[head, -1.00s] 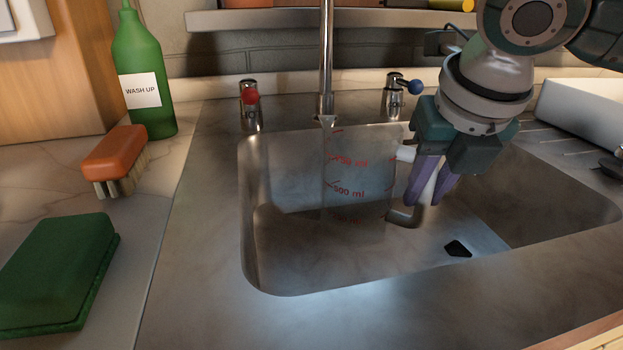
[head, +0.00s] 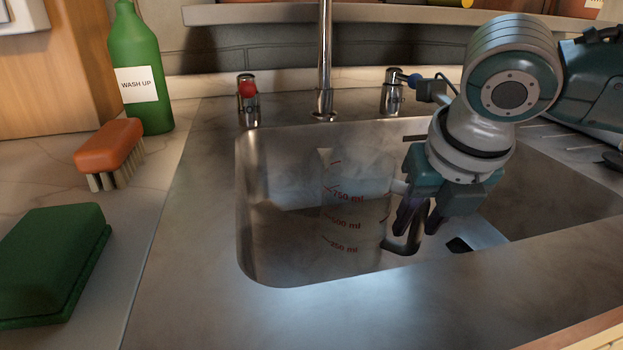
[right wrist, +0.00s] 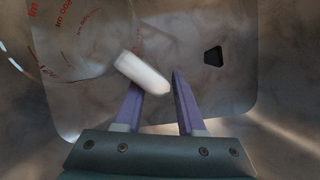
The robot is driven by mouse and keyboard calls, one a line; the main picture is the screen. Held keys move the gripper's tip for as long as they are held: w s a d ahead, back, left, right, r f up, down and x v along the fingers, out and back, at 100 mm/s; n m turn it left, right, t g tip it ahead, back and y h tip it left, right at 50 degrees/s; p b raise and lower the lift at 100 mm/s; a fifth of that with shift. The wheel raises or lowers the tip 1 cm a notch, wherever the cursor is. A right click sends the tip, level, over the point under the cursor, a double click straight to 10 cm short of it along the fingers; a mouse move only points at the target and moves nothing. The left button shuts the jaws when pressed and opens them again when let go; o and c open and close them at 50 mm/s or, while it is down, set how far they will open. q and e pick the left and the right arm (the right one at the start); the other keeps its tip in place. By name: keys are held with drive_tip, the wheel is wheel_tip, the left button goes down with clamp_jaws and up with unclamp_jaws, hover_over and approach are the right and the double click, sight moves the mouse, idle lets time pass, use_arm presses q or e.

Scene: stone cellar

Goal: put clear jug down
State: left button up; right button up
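The clear jug (head: 352,225), with red millilitre marks, stands upright inside the metal sink (head: 268,268). It also shows in the right wrist view (right wrist: 75,35) at the upper left. Its pale handle (right wrist: 143,72) runs in between the fingers of my right gripper (head: 418,225), which reaches down into the sink from the right. My left gripper is out of view.
The tap (head: 325,70) rises behind the sink, between a red-topped knob (head: 248,98) and a blue-topped knob (head: 394,92). A green bottle (head: 142,65), an orange brush (head: 108,150) and a green sponge (head: 52,262) are on the left. The drain (right wrist: 213,56) is clear.

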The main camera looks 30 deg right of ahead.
drive_tip(key=shift+o, duration=0.8)
drive_tip(key=shift+r, duration=0.3)
drive_tip(key=p+v, duration=0.4)
drive_tip(key=v, duration=0.7)
drive_tip(key=shift+r, duration=0.35)
drive_tip(key=shift+s+a, duration=0.1)
drive_tip(key=shift+s, duration=0.05)
